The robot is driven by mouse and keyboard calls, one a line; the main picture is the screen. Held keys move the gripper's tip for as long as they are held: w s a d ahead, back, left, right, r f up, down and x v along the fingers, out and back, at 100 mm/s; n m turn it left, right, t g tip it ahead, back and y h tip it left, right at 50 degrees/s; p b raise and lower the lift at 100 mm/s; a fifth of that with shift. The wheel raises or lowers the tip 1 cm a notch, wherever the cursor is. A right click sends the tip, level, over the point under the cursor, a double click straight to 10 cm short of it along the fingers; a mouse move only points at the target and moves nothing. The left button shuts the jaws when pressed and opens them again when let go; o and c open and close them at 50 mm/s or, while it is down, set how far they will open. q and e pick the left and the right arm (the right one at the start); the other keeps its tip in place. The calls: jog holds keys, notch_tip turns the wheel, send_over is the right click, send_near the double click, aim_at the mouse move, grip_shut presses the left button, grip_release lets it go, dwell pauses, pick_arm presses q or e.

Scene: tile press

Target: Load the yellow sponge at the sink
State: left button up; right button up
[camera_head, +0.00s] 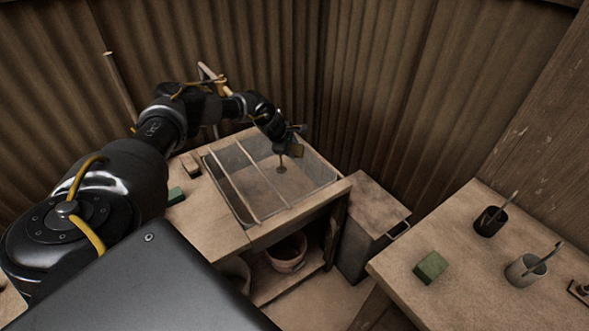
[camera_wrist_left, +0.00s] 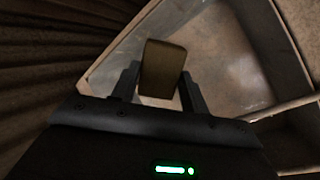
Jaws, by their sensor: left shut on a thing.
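The yellow sponge (camera_wrist_left: 162,68) looks dull yellow-brown in the dim light. My left gripper (camera_wrist_left: 158,88) is shut on it, one finger on each side, in the left wrist view. In the head view my left gripper (camera_head: 290,138) hangs over the far part of the sink (camera_head: 318,196), and the sponge (camera_head: 297,150) shows only as a small dark yellowish patch at its tip. The sink is a shallow grey basin crossed by thin bars; it also shows in the wrist view (camera_wrist_left: 268,48), below the sponge. My right gripper is out of view.
A green block (camera_head: 431,267) and two cups, one dark (camera_head: 490,222) and one grey (camera_head: 523,270), stand on the right table. A bucket (camera_head: 287,254) sits below the sink. Corrugated walls rise close behind.

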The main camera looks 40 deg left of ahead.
aim_at(297, 145)
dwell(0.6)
pick_arm(q)
notch_tip(297, 145, up, 4)
jog(key=p, duration=0.3)
jog(key=shift+r, duration=0.1)
dwell(0.6)
